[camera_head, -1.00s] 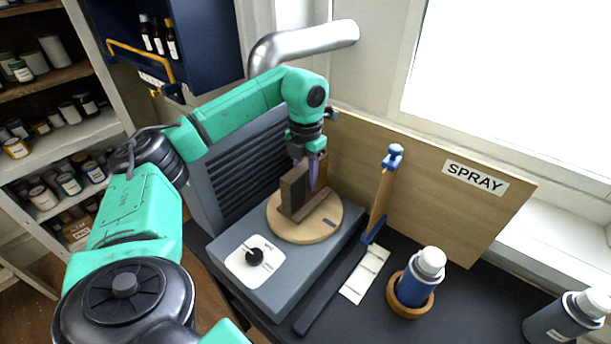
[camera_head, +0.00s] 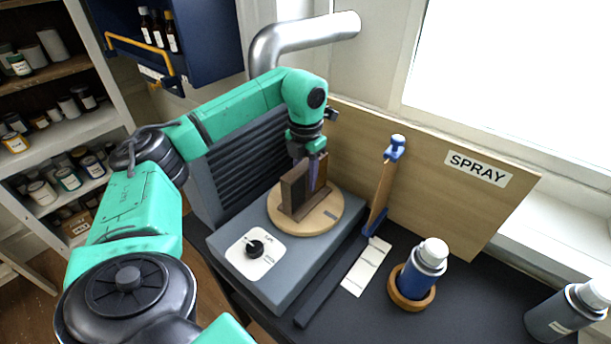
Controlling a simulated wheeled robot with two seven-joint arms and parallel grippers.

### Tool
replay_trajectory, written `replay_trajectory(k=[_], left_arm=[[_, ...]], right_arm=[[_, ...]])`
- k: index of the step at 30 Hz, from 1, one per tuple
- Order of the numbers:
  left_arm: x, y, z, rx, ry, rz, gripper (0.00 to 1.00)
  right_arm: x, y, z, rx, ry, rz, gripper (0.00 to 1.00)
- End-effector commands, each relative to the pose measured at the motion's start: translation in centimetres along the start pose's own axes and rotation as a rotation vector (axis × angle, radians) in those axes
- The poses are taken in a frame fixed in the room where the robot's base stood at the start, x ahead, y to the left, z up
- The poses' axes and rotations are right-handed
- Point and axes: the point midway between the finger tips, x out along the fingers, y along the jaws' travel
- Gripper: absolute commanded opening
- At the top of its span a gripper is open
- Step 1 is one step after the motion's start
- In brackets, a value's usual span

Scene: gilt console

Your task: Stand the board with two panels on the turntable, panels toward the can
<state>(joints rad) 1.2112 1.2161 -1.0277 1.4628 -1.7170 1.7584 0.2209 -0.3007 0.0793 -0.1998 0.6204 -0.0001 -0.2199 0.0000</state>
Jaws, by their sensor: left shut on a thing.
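The dark brown board (camera_head: 295,190) stands upright on the round wooden turntable (camera_head: 291,227). The turntable sits on a grey box with a dial. My left gripper (camera_head: 313,170) reaches down from above and is shut on the board at its far side. Its fingertips are partly hidden by the board. I cannot tell the two panels apart on the visible face. The blue can (camera_head: 418,273) with a white cap stands in a wooden ring at the right of the turntable. My right gripper is not in view.
A wooden backboard marked SPRAY (camera_head: 430,180) stands behind. A white card (camera_head: 366,267) lies on the dark table. A second can (camera_head: 567,312) stands at the lower right. A silver duct (camera_head: 300,40) is behind my arm.

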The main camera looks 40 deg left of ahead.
Motion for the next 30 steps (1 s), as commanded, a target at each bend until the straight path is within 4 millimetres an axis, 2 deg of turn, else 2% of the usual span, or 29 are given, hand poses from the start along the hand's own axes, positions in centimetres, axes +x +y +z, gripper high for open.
replay_trajectory(k=[4, 5, 7, 8, 16, 20, 23, 27, 30], left_arm=[[-0.1, 0.0, 0.0, 0.000, -0.001, 0.000, 0.00], [-0.1, 0.0, 0.0, 0.000, -0.001, 0.000, 0.41], [0.0, 0.0, 0.0, 0.000, -0.001, 0.000, 0.68], [0.0, 0.0, 0.0, 0.000, -0.001, 0.000, 0.72], [0.0, 0.0, 0.0, 0.000, 0.001, 0.000, 0.72], [-0.8, 0.0, 0.1, 0.000, -0.001, 0.000, 0.72], [-2.5, 0.0, 0.1, 0.000, -0.004, -0.001, 0.72], [-6.3, -0.1, 0.1, 0.001, -0.006, -0.002, 0.72], [-9.6, -0.1, 0.1, 0.000, -0.006, -0.001, 0.72]], right_arm=[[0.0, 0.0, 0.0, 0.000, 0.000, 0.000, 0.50], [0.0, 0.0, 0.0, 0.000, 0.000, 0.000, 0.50], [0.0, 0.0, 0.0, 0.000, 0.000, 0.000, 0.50], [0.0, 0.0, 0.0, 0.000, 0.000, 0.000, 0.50], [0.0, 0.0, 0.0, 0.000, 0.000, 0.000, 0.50], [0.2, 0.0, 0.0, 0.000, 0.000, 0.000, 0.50], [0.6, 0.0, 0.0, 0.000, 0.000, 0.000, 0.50], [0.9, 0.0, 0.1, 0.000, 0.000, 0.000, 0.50], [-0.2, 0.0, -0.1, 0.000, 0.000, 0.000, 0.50]])
